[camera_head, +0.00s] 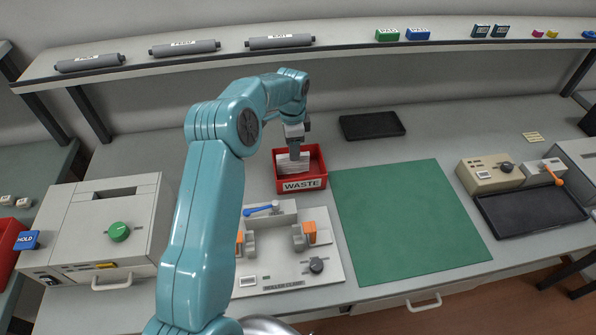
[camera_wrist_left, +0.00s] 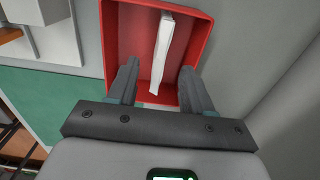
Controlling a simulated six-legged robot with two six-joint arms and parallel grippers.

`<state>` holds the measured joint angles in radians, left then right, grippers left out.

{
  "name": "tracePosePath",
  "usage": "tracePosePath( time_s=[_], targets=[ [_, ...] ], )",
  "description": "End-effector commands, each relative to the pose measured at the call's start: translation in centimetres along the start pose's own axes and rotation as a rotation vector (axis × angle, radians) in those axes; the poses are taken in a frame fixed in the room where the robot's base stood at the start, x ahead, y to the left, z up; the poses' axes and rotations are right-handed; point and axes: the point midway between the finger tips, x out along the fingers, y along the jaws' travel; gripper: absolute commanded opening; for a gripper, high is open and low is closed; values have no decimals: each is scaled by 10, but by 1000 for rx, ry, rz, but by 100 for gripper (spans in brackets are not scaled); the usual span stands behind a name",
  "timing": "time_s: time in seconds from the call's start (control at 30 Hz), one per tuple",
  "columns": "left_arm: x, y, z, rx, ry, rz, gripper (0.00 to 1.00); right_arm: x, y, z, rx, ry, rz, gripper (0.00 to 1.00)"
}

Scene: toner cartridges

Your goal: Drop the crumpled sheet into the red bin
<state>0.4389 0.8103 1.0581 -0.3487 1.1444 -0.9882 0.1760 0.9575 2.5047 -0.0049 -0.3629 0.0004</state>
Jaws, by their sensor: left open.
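The red bin (camera_head: 318,165), labelled WASTE, stands on the bench behind the clamp fixture. Its red wall also shows in the left wrist view (camera_wrist_left: 112,35). A white sheet (camera_head: 283,164) lies inside the bin; in the left wrist view it shows as a narrow white strip (camera_wrist_left: 163,50). My left gripper (camera_head: 295,156) points down into the bin. In the left wrist view its two fingers (camera_wrist_left: 160,72) are apart, with the strip between them and clear space on both sides. My right gripper is not in view.
A green mat (camera_head: 405,215) lies right of the bin, with a black tray (camera_head: 371,125) behind it. A clamp fixture (camera_head: 325,255) stands in front of the bin. A shelf (camera_head: 350,45) runs along the back.

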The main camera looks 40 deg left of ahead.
Motion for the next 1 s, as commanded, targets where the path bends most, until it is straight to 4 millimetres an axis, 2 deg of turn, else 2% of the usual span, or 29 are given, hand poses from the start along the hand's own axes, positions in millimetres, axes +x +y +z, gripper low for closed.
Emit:
tracePosePath(
  time_s=[0.2, 0.4, 0.6, 0.73, 1.0],
  targets=[
    [-51, -1, -1, 0, 4, -6, 50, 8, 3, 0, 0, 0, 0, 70],
    [-105, -1, -2, 0, 4, -4, 50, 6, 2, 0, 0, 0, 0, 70],
    [-142, -1, -1, 0, 1, -2, 50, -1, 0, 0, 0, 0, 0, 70],
    [-151, 0, -1, 1, 0, 0, 50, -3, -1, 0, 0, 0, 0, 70],
    [-152, 0, -1, 1, 0, 0, 50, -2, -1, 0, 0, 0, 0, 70]
  ],
)
